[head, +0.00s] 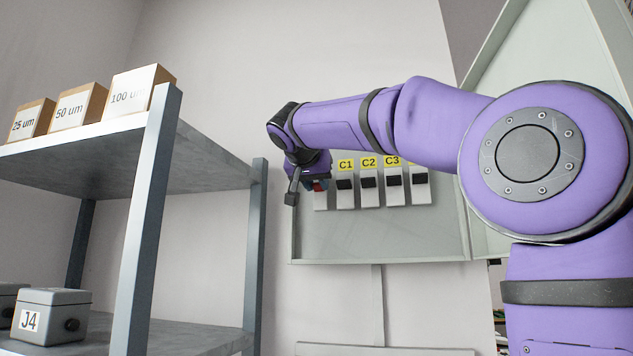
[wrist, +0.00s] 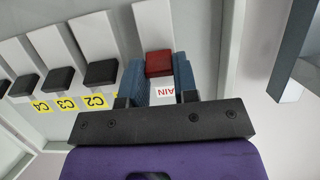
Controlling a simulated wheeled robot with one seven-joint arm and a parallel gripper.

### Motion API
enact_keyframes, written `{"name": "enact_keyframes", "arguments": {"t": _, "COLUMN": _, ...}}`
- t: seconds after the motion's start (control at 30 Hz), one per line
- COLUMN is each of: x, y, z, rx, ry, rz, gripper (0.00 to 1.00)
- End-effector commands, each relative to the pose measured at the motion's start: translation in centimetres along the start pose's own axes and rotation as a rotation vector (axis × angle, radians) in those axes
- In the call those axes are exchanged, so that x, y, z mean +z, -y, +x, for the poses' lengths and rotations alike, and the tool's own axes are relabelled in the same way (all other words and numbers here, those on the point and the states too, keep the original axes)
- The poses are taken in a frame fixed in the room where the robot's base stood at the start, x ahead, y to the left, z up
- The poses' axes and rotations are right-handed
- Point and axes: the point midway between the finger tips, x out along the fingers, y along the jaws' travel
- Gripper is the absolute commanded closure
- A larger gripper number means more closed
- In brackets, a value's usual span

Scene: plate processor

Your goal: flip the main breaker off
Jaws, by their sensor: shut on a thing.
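The main breaker has a red switch (wrist: 159,63) on a pale housing, with a partly hidden red-lettered label (wrist: 163,91) reading "AIN". A bit of the red switch (head: 320,185) also shows in the head view, at the left end of the breaker row. My gripper (wrist: 158,67) has its two blue fingers on either side of the red switch and is shut on it. In the head view my gripper (head: 306,186) is at the panel's left side, and its fingers are mostly hidden.
Black-switched breakers stand beside it, including C1 (head: 345,184), C2 (head: 368,182) and C3 (head: 393,181), in a grey panel box (head: 380,245). Its open door (head: 560,50) is at right. A metal shelf (head: 150,200) with labelled boxes stands at left.

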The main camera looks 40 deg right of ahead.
Motion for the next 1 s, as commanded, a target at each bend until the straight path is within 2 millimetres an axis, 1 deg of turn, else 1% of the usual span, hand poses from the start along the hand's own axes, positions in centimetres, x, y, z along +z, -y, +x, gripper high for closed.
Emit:
{"name": "enact_keyframes", "arguments": {"t": 0.6, "x": 2.0, "y": 0.0, "z": 0.2, "rx": -0.001, "ry": -0.454, "rz": -0.005, "gripper": 0.96}}
{"name": "enact_keyframes", "arguments": {"t": 0.8, "x": 2.5, "y": 0.1, "z": 0.4, "rx": -0.002, "ry": -0.578, "rz": -0.005, "gripper": 0.96}}
{"name": "enact_keyframes", "arguments": {"t": 1.0, "x": 2.7, "y": 0.1, "z": 0.5, "rx": -0.002, "ry": -0.664, "rz": -0.003, "gripper": 0.96}}
